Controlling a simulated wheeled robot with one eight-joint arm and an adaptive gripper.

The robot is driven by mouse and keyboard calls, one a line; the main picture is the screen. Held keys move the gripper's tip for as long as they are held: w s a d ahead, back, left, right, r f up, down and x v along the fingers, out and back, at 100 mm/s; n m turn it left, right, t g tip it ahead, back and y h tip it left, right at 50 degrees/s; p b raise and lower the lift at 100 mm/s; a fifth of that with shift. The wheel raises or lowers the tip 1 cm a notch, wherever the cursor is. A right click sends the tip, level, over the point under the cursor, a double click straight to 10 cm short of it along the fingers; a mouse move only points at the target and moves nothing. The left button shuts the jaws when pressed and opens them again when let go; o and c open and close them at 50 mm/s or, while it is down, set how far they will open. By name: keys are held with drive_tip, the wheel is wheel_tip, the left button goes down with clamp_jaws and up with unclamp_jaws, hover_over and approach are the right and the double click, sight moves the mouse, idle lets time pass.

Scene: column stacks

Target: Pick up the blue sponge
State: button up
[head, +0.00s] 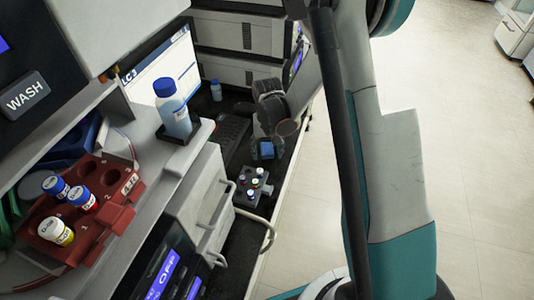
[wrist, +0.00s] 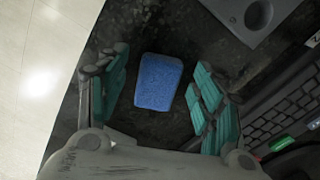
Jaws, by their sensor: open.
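The blue sponge (wrist: 158,82) lies flat on the dark bench top, between the fingers of my gripper (wrist: 159,97) in the wrist view. My gripper is open, with a teal-padded finger on each side of the sponge. A gap shows between the sponge and each finger. In the head view a small part of the sponge (head: 267,150) shows just below my gripper (head: 268,140). The rest of it is hidden there by the gripper.
A keyboard (wrist: 290,105) lies to the right in the wrist view. A grey block with a round hole (wrist: 238,18) is above right. A small vial rack (head: 247,200) stands nearer in the head view. The bench edge drops to pale floor (wrist: 38,70).

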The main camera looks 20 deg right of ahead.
sight(267, 152)
drive_tip(key=shift+f, duration=0.1)
drive_tip(key=shift+c, duration=0.6)
drive_tip(key=c, duration=0.8)
wheel_tip(267, 152, up, 20)
drive_tip(key=p, duration=0.6)
